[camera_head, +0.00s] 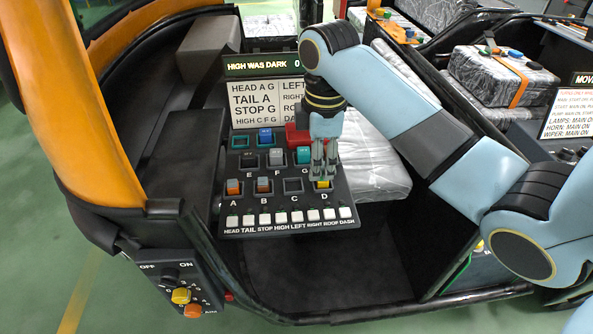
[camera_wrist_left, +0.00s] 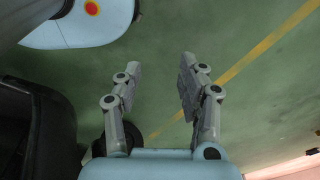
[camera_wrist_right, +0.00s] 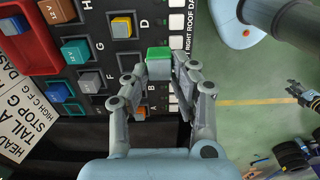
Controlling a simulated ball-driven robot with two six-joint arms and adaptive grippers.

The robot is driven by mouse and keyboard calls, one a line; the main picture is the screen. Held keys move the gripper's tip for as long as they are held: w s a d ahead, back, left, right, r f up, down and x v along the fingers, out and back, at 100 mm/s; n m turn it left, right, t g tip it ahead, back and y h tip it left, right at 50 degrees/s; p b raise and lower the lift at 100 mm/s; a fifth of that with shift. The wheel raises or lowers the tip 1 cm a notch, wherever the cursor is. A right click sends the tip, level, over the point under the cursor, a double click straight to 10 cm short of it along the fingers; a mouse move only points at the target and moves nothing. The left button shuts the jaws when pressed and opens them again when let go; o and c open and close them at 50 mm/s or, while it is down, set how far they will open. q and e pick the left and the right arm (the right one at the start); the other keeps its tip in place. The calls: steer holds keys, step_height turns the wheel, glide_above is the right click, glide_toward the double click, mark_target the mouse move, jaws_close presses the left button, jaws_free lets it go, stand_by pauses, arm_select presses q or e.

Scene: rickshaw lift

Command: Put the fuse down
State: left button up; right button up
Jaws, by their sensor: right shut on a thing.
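My right gripper (camera_head: 323,165) is over the right side of the tilted fuse panel (camera_head: 345,213) in the head view. In the right wrist view this gripper (camera_wrist_right: 158,72) is shut on a small grey fuse with a green top (camera_wrist_right: 158,53), which is above the lower slot row. The head view does not show this fuse clearly. Slot C (camera_head: 293,186) looks empty in the head view. A yellow-topped fuse (camera_wrist_right: 121,27) sits by D, and orange-topped fuses (camera_head: 233,187) are at A and B. My left gripper (camera_wrist_left: 155,82) is open and empty above the green floor.
White switches (camera_head: 290,216) line the panel's front edge. A label board (camera_head: 252,103) and a display reading "HIGH WAS DARK" (camera_head: 262,65) stand behind. A wrapped seat (camera_head: 370,160) is at the right.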

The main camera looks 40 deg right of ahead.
mark_target(290, 188)
steer(key=w+f, duration=0.1)
steer(key=w, duration=0.1)
steer(key=w+a+f, duration=0.1)
steer(key=w+f, duration=0.1)
steer(key=w, duration=0.1)
steer(key=w+f, duration=0.1)
steer(key=w, duration=0.1)
steer(key=shift+w+a+f, duration=0.25)
steer(key=shift+w+f, duration=0.05)
steer(key=shift+f, duration=0.05)
steer(key=shift+w+f, duration=0.1)
steer(key=shift+f, duration=0.15)
step_height(290, 188, down, 3)
steer(key=shift+f, duration=0.3)
steer(key=o, duration=0.3)
steer(key=shift+f, duration=0.15)
steer(key=o, duration=0.5)
steer(key=shift+c, duration=0.2)
arm_select(q)
steer(key=shift+s+f, duration=0.2)
steer(key=shift+s, duration=0.15)
